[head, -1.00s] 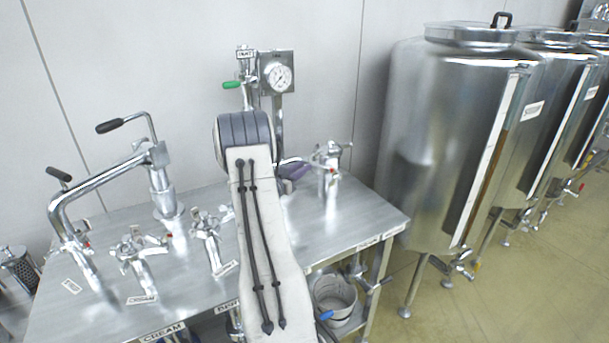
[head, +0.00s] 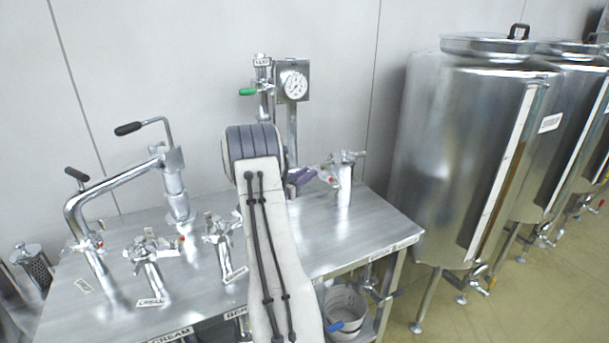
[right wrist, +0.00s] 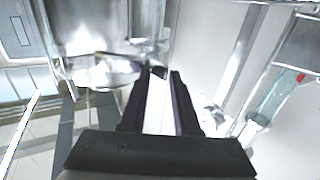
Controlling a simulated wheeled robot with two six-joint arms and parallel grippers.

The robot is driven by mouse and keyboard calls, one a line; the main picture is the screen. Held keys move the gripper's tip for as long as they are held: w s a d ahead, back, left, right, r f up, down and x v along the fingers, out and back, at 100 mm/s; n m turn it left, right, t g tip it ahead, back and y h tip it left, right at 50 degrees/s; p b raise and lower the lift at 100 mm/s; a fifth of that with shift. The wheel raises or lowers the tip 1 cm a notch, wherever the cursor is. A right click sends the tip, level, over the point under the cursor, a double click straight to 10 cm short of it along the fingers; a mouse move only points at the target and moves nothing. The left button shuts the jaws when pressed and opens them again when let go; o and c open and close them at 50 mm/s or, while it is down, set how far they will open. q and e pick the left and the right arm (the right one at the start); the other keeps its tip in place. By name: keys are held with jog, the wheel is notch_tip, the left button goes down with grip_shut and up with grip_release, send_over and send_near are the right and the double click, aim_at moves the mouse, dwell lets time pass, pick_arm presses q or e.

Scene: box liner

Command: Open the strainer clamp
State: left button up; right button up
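A steel post fitting with a clamp and small handle on top (head: 345,165) stands at the right rear of the steel table; I cannot tell for sure that it is the strainer clamp. My right gripper (head: 304,178) is just left of it, its purple fingers partly hidden behind my forearm. In the right wrist view my dark fingers (right wrist: 163,75) stand apart with a bright gap between them. A shiny metal lever-like part (right wrist: 105,72) lies just left of the fingertips; contact is unclear. My left gripper is not in view.
The steel table (head: 375,230) carries a bent pipe with black-handled levers (head: 115,185) and several clamp fittings at left. A pressure gauge (head: 295,85) stands behind my forearm. Large steel tanks (head: 455,150) stand at right. A bucket (head: 345,305) is below the table.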

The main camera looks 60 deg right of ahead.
jog(key=shift+o, duration=0.3)
jog(key=shift+w+d+r, duration=0.15)
jog(key=shift+d+r, duration=0.15)
jog(key=shift+d, duration=0.2)
jog(key=w+a+b, duration=0.1)
jog(key=a+b, duration=0.1)
jog(key=a, duration=0.9)
jog(key=shift+w+a+f, duration=0.15)
jog(key=shift+a+f, duration=0.05)
jog(key=shift+f, duration=0.05)
jog(key=shift+a+f, duration=0.1)
